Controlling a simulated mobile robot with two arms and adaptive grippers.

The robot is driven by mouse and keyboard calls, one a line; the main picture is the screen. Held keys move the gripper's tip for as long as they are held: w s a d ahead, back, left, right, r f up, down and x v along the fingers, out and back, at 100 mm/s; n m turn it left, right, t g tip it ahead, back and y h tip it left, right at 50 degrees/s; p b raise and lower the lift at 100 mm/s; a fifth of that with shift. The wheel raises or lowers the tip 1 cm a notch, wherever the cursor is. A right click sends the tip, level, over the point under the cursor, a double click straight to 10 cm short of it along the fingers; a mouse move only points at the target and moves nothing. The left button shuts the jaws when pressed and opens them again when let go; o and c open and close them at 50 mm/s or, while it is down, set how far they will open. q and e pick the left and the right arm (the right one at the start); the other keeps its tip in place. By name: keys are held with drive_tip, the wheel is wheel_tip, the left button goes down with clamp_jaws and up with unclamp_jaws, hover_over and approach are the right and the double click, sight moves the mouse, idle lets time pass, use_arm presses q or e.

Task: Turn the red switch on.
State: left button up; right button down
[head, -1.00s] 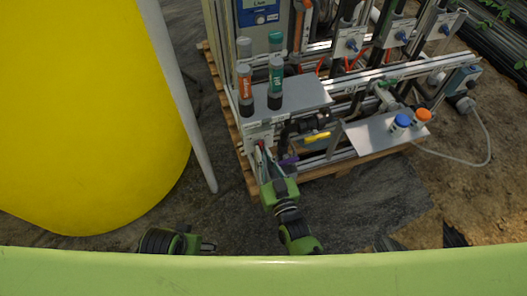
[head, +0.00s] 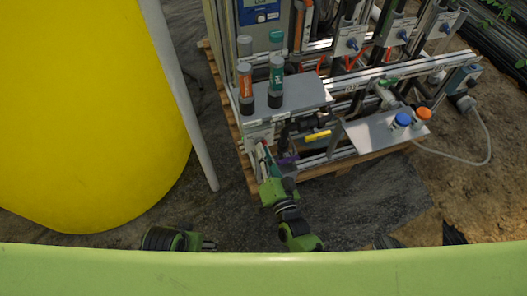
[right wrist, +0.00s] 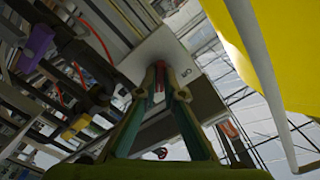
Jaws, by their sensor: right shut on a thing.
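The red switch (right wrist: 160,68) sits on a pale panel (right wrist: 176,58) on the skid's near left side. In the right wrist view its red part shows between my fingertips, which hide much of it. My right gripper (right wrist: 161,82) is shut on it. In the head view my right gripper (head: 262,151) reaches up to the panel below the grey shelf, and only a little red shows there. I cannot read the switch's position. My left gripper (head: 208,245) is low in the head view, away from the skid, and its jaw gap is unclear.
A yellow tank (head: 85,110) and a grey pole (head: 180,95) stand left of the skid. Bottles with orange (head: 245,85) and green (head: 276,75) labels stand on the shelf (head: 305,92) above the panel. A yellow-handled valve (head: 318,135) and purple part (head: 287,160) are close right of my gripper.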

idle(0.6)
drive_tip(key=c, duration=2.2)
unclamp_jaws()
drive_tip(key=shift+o, duration=0.2)
drive_tip(key=v, duration=1.2)
